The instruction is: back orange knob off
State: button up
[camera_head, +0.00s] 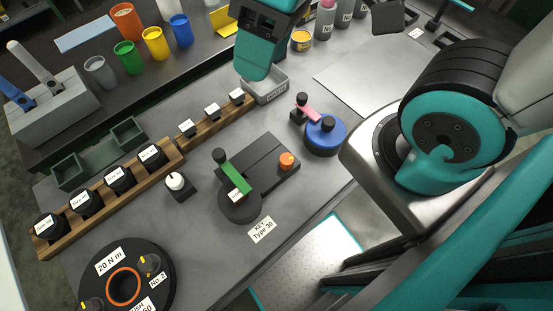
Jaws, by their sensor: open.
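The orange knob (287,160) sits on the right end of a dark grey block (262,163) in the middle of the bench. A green lever (236,178) with a black knob lies across the left part of this block, beside a round dark base (240,206). My gripper (256,68), teal and black, hangs at the top centre, above the bench and farther back than the orange knob, apart from it. It is open, and I see nothing held in it. Its fingertips are not clearly visible from this side.
A blue disc (326,135) with a black knob and a pink lever (308,109) stand right of the block. A grey tray (266,90) lies below my gripper. A wooden rack (118,185) of labelled sockets runs along the left. A large dark dial (128,275) is front left.

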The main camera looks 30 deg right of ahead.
aim_at(287, 160)
jog(key=u, duration=2.1)
jog(key=k, duration=0.95)
jog(key=z, duration=1.8)
